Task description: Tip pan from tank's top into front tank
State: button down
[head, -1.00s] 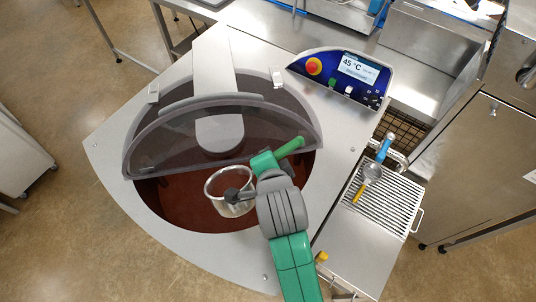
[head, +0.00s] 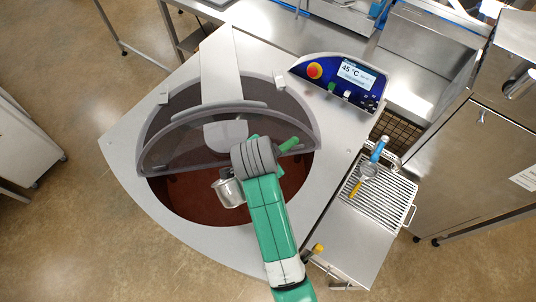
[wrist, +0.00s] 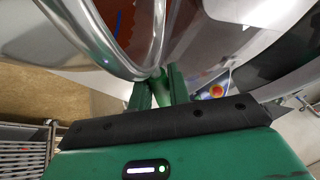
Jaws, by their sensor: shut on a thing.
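The metal pan (head: 230,193) hangs over the front tank's round opening, tilted on its side. My gripper (wrist: 158,86) is shut on the pan's green handle, which shows between the two green fingers in the wrist view. The pan's shiny rim and wall (wrist: 97,40) fill the upper left of that view. In the head view my arm hides the fingers. The front tank (head: 190,222) holds a smooth reddish-brown mass. I cannot tell whether anything is flowing out of the pan.
A tinted half-round cover (head: 175,130) spans the tank's back half, close to my arm. A control panel (head: 345,78) with a red button and 45 °C display stands behind right. A ribbed tray (head: 385,200) at right bears a blue-handled tool (head: 373,158) and a yellow-handled one.

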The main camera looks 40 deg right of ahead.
jog(key=shift+w+g, duration=0.25)
jog(key=shift+g, duration=0.25)
jog(key=g, duration=0.1)
jog(key=w+f+g+y+b, duration=0.1)
jog(key=g, duration=0.1)
jog(key=w+f+n+g+b, duration=0.1)
jog(key=g, duration=0.1)
jog(key=shift+w+d, duration=0.15)
jog(key=shift+d, duration=0.1)
jog(key=shift+r+g, duration=0.1)
jog(key=shift+g, duration=0.3)
jog(key=shift+w, duration=0.1)
